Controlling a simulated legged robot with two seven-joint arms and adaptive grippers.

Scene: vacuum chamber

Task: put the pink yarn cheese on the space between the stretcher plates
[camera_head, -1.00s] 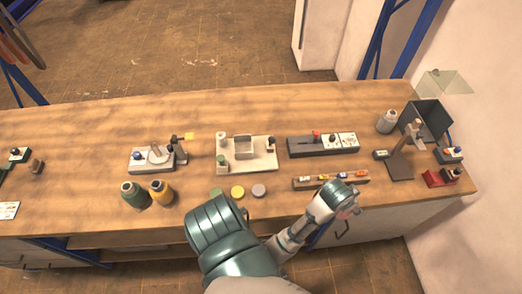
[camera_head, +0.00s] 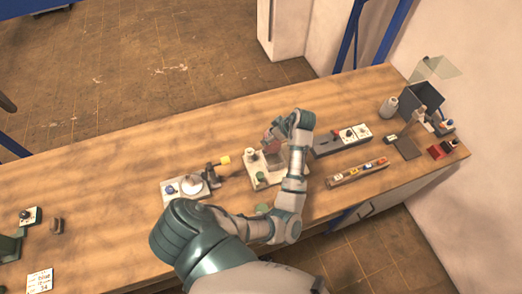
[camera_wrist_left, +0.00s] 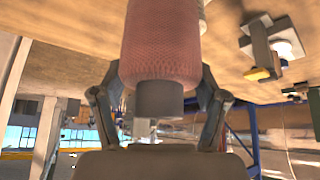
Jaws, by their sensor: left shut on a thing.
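The pink yarn cheese (camera_wrist_left: 161,42) fills the top middle of the left wrist view, with its grey core (camera_wrist_left: 158,98) towards me. My left gripper (camera_wrist_left: 157,88) is shut on it, one finger on each side. In the head view my left gripper (camera_head: 274,133) is over the back of an off-white fixture (camera_head: 262,181), which appears to be the stretcher. The arm and gripper hide much of this fixture, so the space between its plates cannot be made out. My right gripper is not in view.
A device with a round pale plate (camera_head: 191,184) stands left of the fixture. A dark control box (camera_head: 328,145) and a long rack (camera_head: 358,173) stand to the right. A grey bottle (camera_head: 389,107) is farther right. The wooden table (camera_head: 110,190) has free room at left.

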